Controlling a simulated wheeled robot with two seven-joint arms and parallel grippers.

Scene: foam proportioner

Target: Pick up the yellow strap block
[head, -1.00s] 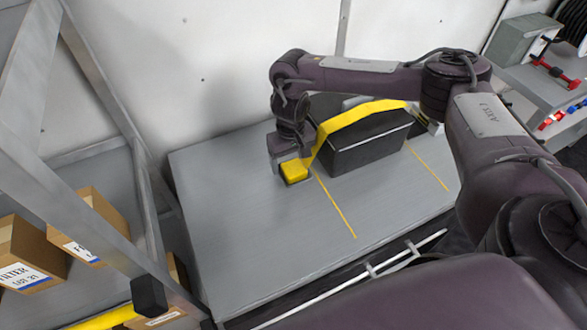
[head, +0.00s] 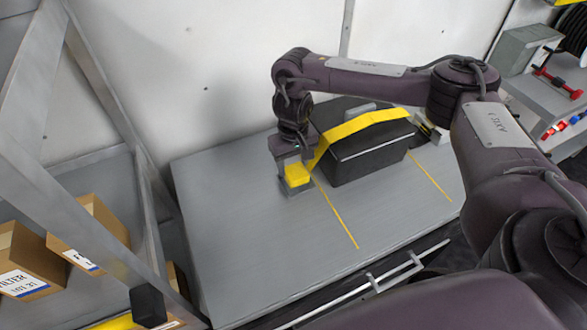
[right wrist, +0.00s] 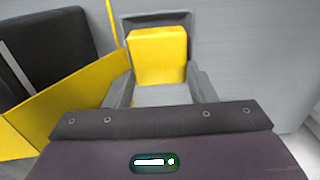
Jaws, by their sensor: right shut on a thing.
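The yellow strap block (head: 297,175) is at the near left end of a yellow strap (head: 352,127). The strap runs over a black case (head: 372,153) on the grey table. My right gripper (head: 294,164) is over the block. In the right wrist view the block (right wrist: 157,55) sits between the two grey fingers of my right gripper (right wrist: 160,88), which are shut on it. A grey square holder (right wrist: 183,20) shows around and beyond the block; I cannot tell whether they touch. My left gripper is not in view.
The grey table top (head: 240,240) is clear to the left and front, with two thin yellow lines. A metal rack with cardboard boxes (head: 88,235) stands at the left. A bench with a grey box (head: 522,47) is at the upper right. A wall stands behind.

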